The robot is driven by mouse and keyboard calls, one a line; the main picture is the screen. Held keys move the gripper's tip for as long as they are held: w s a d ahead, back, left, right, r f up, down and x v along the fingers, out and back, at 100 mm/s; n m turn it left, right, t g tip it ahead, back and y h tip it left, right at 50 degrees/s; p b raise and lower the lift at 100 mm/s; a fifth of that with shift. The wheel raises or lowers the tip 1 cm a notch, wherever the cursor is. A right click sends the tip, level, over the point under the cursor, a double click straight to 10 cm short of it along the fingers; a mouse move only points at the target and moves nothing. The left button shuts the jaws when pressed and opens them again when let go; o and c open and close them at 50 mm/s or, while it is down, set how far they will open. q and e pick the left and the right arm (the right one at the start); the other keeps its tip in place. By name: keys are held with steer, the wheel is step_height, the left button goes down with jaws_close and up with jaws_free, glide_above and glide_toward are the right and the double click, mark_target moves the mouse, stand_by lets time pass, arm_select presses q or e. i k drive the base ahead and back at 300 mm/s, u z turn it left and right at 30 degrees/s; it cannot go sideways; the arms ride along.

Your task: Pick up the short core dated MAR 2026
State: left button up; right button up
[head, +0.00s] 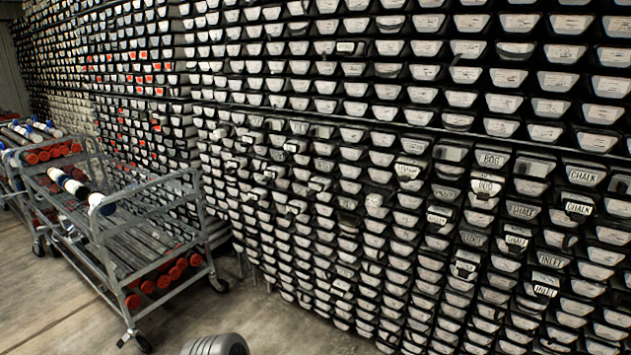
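No date can be read on any core, so I cannot tell which one is dated MAR 2026. A white core liner with dark blue bands and a white end (102,205) lies on the upper level of the near metal cart (150,190) at the left. Red-capped cores (165,278) lie on the cart's lower shelf. More red-capped cores (50,153) and several white and blue ones (35,130) lie farther back. Neither of my grippers is in view.
A tall rack wall (400,150) of black trays with white labels fills the middle and right. Some labels read BOG, CHALK, SHELF and INLET. A second cart stands behind the near one at the left edge. Concrete floor (60,310) is clear at the lower left.

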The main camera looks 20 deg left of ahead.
mark_target(80, 191)
steer(key=u, duration=1.25)
steer(key=i, duration=1.2)
steer(key=u, duration=1.05)
steer(key=i, duration=3)
steer(key=z, duration=0.3)
